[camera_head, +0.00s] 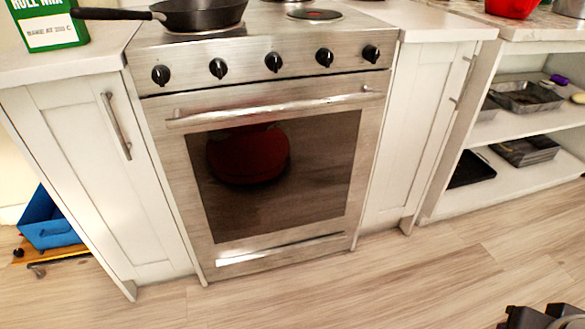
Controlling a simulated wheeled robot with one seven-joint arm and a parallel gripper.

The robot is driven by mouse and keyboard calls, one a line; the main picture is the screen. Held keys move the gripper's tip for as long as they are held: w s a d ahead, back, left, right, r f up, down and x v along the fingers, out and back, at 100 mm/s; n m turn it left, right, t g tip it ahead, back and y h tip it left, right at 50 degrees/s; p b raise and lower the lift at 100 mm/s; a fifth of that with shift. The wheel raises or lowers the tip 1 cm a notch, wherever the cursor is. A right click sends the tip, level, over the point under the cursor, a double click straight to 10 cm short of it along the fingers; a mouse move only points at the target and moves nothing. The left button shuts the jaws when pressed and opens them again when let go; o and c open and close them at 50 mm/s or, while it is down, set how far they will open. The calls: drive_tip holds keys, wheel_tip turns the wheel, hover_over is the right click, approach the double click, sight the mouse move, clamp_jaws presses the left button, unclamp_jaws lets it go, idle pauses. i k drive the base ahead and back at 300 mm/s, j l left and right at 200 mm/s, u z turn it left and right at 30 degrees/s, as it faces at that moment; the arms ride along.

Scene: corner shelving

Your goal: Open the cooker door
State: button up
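The cooker (205,85) stands in the middle of the view, with a brushed metal front and a row of black knobs. Its door (178,170) is shut flush with the front. The door has a dark glass window (320,175) in which a dark red round shape shows. A long metal bar handle (275,107) runs across the top of the door. My gripper (548,316) shows only in part as dark pieces at the bottom right corner, well apart from the door and handle. Its fingers cannot be made out.
White cabinets (95,175) flank the cooker. A black frying pan (205,14) sits on the hob, its handle pointing left. Open shelves (520,195) with metal trays stand at right. A blue bin (45,220) is at left. The wooden floor before the cooker is clear.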

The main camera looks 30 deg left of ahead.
sight(247, 167)
drive_tip(key=u, duration=1.5)
drive_tip(key=i+u, duration=0.1)
drive_tip(key=i+l, duration=0.05)
drive_tip(key=i, duration=0.05)
